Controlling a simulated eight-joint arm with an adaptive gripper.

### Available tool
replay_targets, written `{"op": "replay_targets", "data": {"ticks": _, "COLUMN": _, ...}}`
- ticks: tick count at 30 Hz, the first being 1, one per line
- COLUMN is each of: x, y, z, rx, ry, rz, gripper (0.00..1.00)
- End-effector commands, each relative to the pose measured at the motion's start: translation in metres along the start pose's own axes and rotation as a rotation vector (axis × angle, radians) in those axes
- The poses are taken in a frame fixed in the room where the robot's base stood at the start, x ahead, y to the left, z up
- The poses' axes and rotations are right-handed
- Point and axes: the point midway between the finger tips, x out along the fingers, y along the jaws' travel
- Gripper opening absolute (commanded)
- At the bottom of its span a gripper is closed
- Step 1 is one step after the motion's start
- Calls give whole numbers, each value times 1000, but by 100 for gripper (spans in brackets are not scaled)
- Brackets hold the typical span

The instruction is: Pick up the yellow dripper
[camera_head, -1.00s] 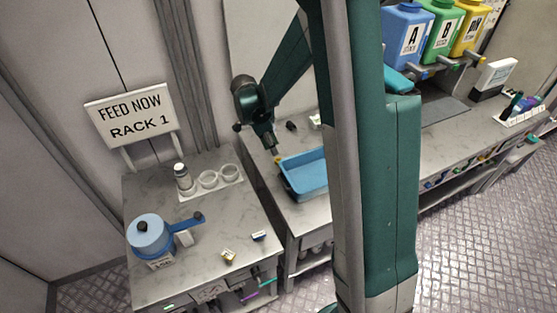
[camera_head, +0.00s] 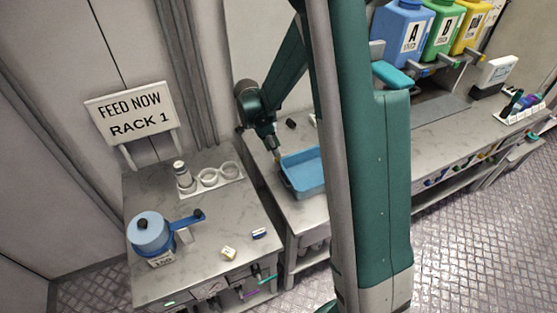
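My gripper (camera_head: 275,155) points down at the near-left counter, at the left edge of a blue tray (camera_head: 289,182). It is small and partly dark here, so I cannot tell whether its fingers are open or shut. A speck of yellow shows at its tip, too small to identify or to say if it is held. A small whitish-yellow piece (camera_head: 229,252) lies on the left table, and a small blue piece (camera_head: 259,233) lies to its right. I cannot tell for sure which thing is the yellow dripper.
The left table (camera_head: 205,275) holds a blue pot (camera_head: 150,235), a small bottle (camera_head: 181,172) and a holder with white rings (camera_head: 218,194). A small dark object (camera_head: 291,123) lies behind the tray. My arm hides the middle. Blue, green and yellow (camera_head: 472,28) containers stand at the back right.

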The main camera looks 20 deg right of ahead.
Motion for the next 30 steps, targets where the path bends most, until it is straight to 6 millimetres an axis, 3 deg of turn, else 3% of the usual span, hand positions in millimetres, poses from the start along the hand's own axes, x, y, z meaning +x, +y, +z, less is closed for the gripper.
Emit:
{"op": "replay_targets", "data": {"ticks": 11, "x": 4, "y": 0, "z": 0, "rx": 0, "ry": 0, "rz": 0, "gripper": 23}}
{"op": "replay_targets", "data": {"ticks": 24, "x": 44, "y": 1, "z": 1, "rx": 0, "ry": 0, "rz": 0, "gripper": 23}}
{"op": "replay_targets", "data": {"ticks": 30, "x": 51, "y": 1, "z": 1, "rx": 0, "ry": 0, "rz": 0, "gripper": 23}}
